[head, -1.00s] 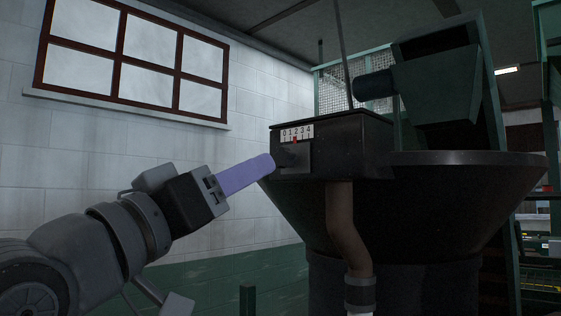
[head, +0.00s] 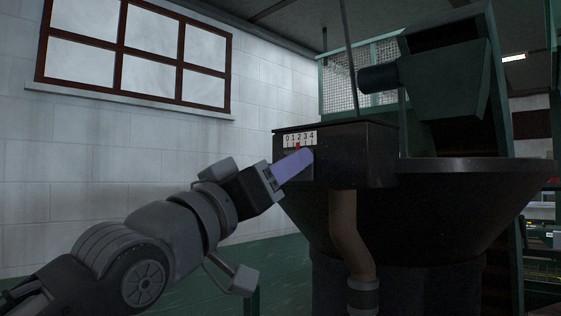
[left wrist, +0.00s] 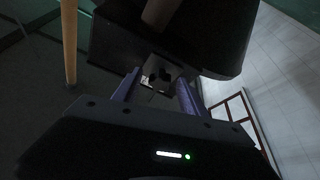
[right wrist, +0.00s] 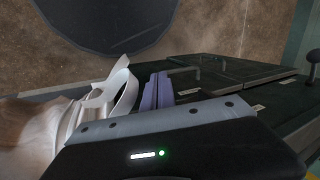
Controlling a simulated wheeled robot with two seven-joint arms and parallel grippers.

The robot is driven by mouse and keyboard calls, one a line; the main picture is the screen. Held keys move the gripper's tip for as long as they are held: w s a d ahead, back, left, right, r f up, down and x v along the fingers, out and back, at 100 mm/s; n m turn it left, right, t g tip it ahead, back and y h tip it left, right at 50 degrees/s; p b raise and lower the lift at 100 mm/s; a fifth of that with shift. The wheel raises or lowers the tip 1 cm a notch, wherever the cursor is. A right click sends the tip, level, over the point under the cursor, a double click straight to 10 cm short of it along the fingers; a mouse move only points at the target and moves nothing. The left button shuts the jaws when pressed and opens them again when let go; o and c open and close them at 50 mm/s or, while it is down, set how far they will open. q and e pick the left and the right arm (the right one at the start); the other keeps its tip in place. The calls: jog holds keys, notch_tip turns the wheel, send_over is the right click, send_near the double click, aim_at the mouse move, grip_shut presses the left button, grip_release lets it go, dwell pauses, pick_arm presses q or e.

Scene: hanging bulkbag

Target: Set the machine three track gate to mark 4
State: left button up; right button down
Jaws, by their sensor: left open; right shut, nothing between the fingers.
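The track gate is a black box (head: 350,152) with a white scale (head: 300,136) marked 0 to 4. Its red pointer (head: 297,147) stands near mark 2. My left gripper (head: 304,156) is at the front of the box, just below the scale, and its purple fingers hide the gate's knob in the head view. In the left wrist view the fingers are open, with the small knob (left wrist: 157,74) between their tips; I cannot tell whether they touch it. My right gripper (right wrist: 157,91) is shut and empty, seen only in its own wrist view.
A wide dark hopper (head: 440,195) stands behind the box, and a brown pipe (head: 345,225) drops below it. In the right wrist view a white strap (right wrist: 112,92) loops close to the right fingers, and a black ball-topped lever (right wrist: 313,57) stands at the right.

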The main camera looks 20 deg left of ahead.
pick_arm(q)
grip_shut()
dwell(0.5)
dwell(0.9)
